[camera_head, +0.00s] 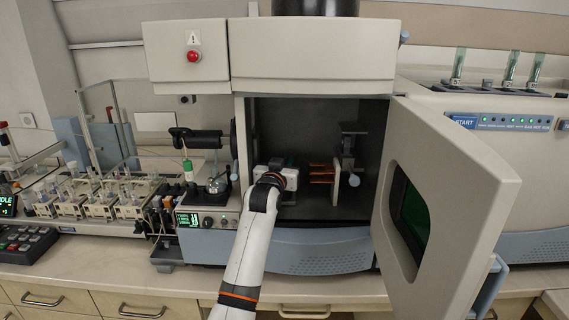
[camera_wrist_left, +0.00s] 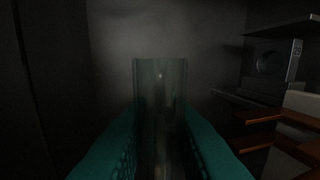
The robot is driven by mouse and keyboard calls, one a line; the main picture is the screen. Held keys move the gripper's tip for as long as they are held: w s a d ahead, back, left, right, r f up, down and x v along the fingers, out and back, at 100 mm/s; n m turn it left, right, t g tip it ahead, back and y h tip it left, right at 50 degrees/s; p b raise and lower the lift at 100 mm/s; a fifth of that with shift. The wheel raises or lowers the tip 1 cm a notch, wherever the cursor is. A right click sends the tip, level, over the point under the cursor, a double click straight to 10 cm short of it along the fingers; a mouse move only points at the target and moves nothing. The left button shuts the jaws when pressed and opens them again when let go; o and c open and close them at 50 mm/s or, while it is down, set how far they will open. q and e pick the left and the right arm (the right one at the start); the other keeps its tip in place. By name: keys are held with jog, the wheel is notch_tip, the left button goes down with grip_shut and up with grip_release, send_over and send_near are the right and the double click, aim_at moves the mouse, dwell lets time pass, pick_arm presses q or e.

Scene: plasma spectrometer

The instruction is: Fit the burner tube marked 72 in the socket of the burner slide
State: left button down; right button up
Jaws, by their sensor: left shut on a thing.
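My left gripper (camera_head: 284,170) is inside the open chamber of the spectrometer, and its fingertips are hard to make out in the head view. In the left wrist view its teal fingers are shut on a clear, glassy tube (camera_wrist_left: 160,85), which stands up between them. No mark 72 can be read on the tube. To the right in the chamber is a grey fixture (camera_head: 349,145) with a round feature, also in the left wrist view (camera_wrist_left: 272,62); I cannot tell whether it is the burner slide. No socket can be made out. My right gripper is not in view.
Orange-brown coil-like bars (camera_head: 321,173) stick out beside the fixture. The chamber door (camera_head: 450,180) is swung open to the right. Glassware and a small display unit (camera_head: 207,219) stand left of the chamber. Dark chamber walls close in around the gripper.

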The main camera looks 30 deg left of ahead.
pick_arm(q)
jog(key=c, duration=1.2)
grip_release()
jog(key=shift+c, duration=0.2)
notch_tip(320, 180, up, 10)
jog(key=shift+b, duration=1)
jog(key=s+d+r+p, duration=0.1)
jog(key=s+d+p, duration=0.2)
jog(key=s, duration=0.4)
jog(key=shift+s+d, duration=0.35)
jog(key=shift+d, duration=0.55)
